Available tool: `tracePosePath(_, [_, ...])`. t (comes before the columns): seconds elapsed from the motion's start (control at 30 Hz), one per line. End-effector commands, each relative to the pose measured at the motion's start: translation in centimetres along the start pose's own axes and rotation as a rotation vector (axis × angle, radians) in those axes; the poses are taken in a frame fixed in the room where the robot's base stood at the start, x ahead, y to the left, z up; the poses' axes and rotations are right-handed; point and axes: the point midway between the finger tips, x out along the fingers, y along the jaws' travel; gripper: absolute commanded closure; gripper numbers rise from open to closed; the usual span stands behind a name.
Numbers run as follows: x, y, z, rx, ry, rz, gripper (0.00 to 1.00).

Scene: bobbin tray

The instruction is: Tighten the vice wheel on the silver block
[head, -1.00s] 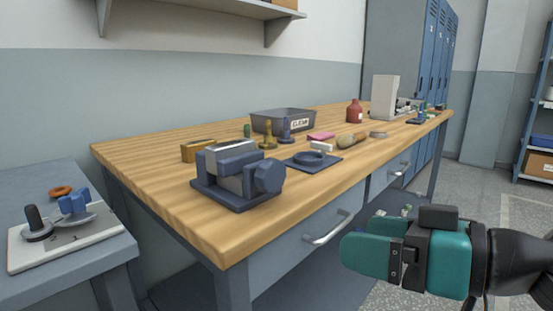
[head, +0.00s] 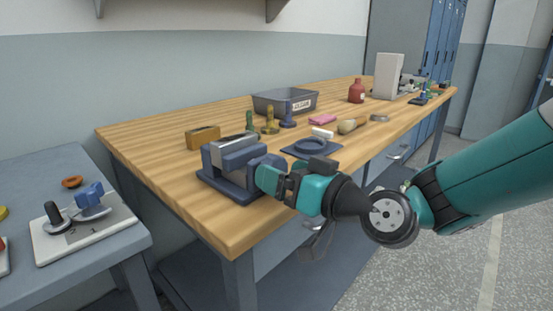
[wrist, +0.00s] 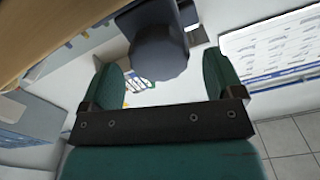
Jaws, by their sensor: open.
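The blue-grey vice (head: 222,182) stands at the near left corner of the wooden bench. The silver block (head: 222,141) sits between its jaws; I cannot tell how tightly it is held. The dark blue vice wheel (head: 254,164) is on the vice's right side, partly hidden by my gripper. My teal gripper (head: 266,179) is at the wheel. In the wrist view, the wheel (wrist: 160,55) lies between the two spread fingers of my gripper (wrist: 161,64), with a visible gap on both sides.
Close to the vice are a round dark part on a blue plate (head: 296,154) and a wooden box (head: 203,138). A grey bin (head: 270,103) and a red bottle (head: 356,92) stand farther back. A side table (head: 70,270) with a white fixture is at left.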

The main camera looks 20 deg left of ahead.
Motion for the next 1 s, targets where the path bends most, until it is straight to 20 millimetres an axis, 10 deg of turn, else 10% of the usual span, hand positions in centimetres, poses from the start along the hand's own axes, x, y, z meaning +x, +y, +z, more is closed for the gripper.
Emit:
tracePosePath(0.53, [2.5, 0.1, 0.0, 0.001, 0.0, 0.001, 0.14])
tracePosePath(0.73, [2.4, 0.1, 0.0, 0.0, -0.001, 0.001, 0.6])
tracePosePath(1.0, [2.4, 0.1, 0.0, 0.017, -0.001, 0.001, 0.63])
